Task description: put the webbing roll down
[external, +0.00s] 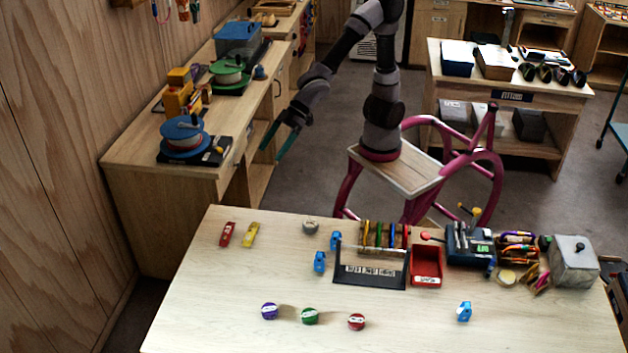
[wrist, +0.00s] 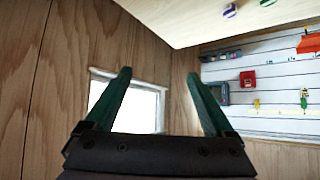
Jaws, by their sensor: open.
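Small webbing rolls lie apart on the near table: a purple roll (external: 269,311), a green roll (external: 310,316) and a red roll (external: 356,321). A grey roll (external: 310,227) sits farther back. I cannot tell which one the task means. My gripper (external: 272,153) is open and empty, with green fingers, in the air beyond the table's back left edge, near the side bench. In the wrist view its fingers (wrist: 160,80) are spread with nothing between them. The purple roll (wrist: 230,11) and part of the green roll (wrist: 267,3) show at the top, far from the fingers.
The near table (external: 200,318) has free room at its front and left. A black rack (external: 370,275), a red bin (external: 426,267) and a grey box (external: 574,262) stand along its back. Red and yellow pieces lie at back left. The side bench (external: 150,150) holds large spools.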

